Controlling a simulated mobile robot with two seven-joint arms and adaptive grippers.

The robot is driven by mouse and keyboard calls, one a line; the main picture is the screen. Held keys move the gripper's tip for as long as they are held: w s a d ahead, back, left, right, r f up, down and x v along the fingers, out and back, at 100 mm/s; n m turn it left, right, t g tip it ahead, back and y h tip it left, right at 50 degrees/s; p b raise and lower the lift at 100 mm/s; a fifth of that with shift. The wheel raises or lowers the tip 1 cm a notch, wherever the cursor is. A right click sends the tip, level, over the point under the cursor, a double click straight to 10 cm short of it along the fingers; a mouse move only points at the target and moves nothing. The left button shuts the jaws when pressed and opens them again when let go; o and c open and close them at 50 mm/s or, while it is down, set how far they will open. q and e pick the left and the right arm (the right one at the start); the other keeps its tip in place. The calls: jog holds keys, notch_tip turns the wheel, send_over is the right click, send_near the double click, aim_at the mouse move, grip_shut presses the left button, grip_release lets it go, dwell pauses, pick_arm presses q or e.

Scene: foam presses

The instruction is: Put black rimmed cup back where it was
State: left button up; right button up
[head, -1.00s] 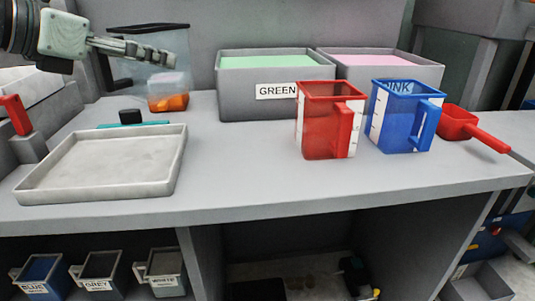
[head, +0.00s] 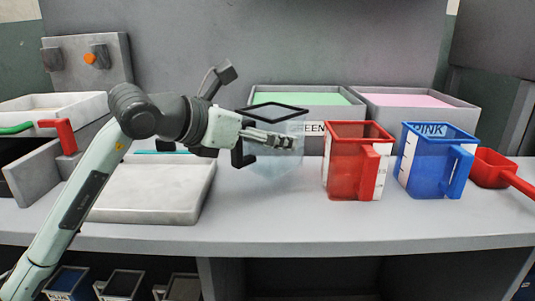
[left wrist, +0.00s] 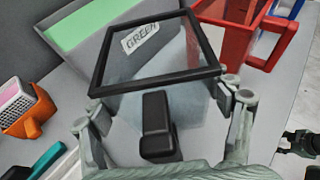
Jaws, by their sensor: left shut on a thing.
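The black rimmed cup (head: 285,155) is clear, with a black square rim and a black handle. It is in front of the GREEN bin (head: 315,140), left of the red cup (head: 348,165). My left gripper (head: 280,141) is shut on it at the handle side. In the left wrist view, the cup's rim (left wrist: 155,80) and handle (left wrist: 157,128) show between the fingers of my left gripper (left wrist: 160,112). I cannot tell whether its base touches the table. What seems to be my right gripper (left wrist: 302,143) shows at the right edge of the left wrist view.
A blue cup (head: 433,165) and red scoop (head: 490,168) stand to the right. A grey tray (head: 150,205) lies left, partly behind my arm. An orange container (left wrist: 25,122) is left of the held cup in the left wrist view. The table front (head: 290,225) is clear.

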aim_at(267, 157)
pick_arm(q)
notch_tip(267, 157, down, 4)
jog(key=shift+d+r, duration=0.1)
pick_arm(e)
jog(key=shift+a+f, duration=0.25)
pick_arm(q)
jog(key=shift+f, duration=0.25)
jog(key=o, duration=0.9)
jog(key=shift+o, duration=1.4)
pick_arm(e)
jog(key=shift+w+d+r, duration=0.15)
jog(key=shift+d+r, duration=0.15)
jog(key=shift+r, duration=0.3)
jog(key=shift+f, duration=0.1)
pick_arm(q)
jog(key=shift+r, duration=0.1)
